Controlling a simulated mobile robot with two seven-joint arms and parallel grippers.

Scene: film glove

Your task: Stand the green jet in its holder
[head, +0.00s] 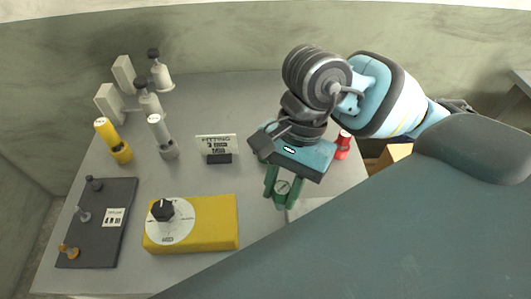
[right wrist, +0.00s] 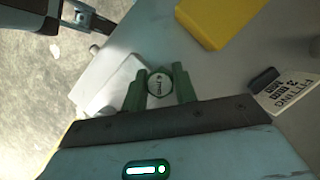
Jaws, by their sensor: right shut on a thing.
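My right gripper (head: 282,191) is shut on the green jet (right wrist: 160,84), above the front right part of the table. The jet's round pale end with dark lettering shows between the green fingers in the right wrist view. Most of its body is hidden by the fingers. A low white piece (head: 308,207) lies under and beside the gripper; I cannot tell if it is the holder. My left gripper (right wrist: 82,18) seems to be the dark jaw at the upper left of the right wrist view, empty as far as I see; its opening is unclear.
A yellow dial box (head: 225,222) and dark tray (head: 103,235) stand at front left. A yellow cylinder (head: 110,137), grey cylinder (head: 157,128) and dark-capped bottles (head: 160,77) stand behind. A fitting sign (head: 217,145) is mid-table. A red cylinder (head: 342,148) stands by my right arm.

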